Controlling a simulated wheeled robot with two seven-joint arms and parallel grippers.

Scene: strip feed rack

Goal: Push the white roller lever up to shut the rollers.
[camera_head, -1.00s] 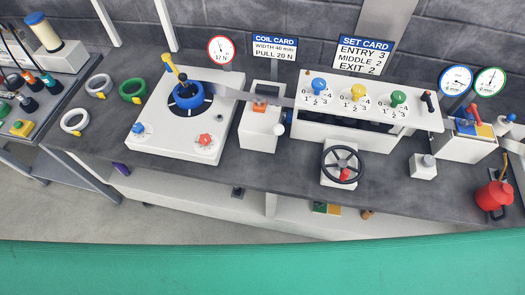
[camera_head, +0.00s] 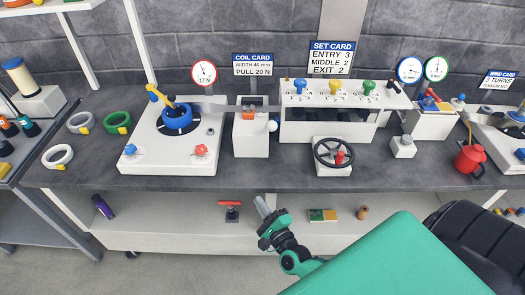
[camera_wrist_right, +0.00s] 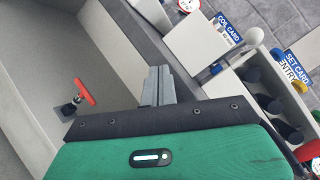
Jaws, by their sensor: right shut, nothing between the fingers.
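The white roller lever is a stick with a round white knob (camera_head: 272,126) at the right side of a white block (camera_head: 251,138), below the coil card. In the right wrist view the knob (camera_wrist_right: 216,70) shows at the side of the same block. My right gripper (camera_head: 262,205) is in front of the bench's front edge, below and apart from the lever. Its fingers (camera_wrist_right: 158,84) are together and empty in the right wrist view. My left gripper is in neither view.
A metal strip runs from the blue reel (camera_head: 178,118) through the block toward the white straightener (camera_head: 322,130). A black handwheel (camera_head: 333,153) stands to the right of the lever. A red-handled item (camera_head: 231,208) lies on the lower shelf. The bench top before the block is clear.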

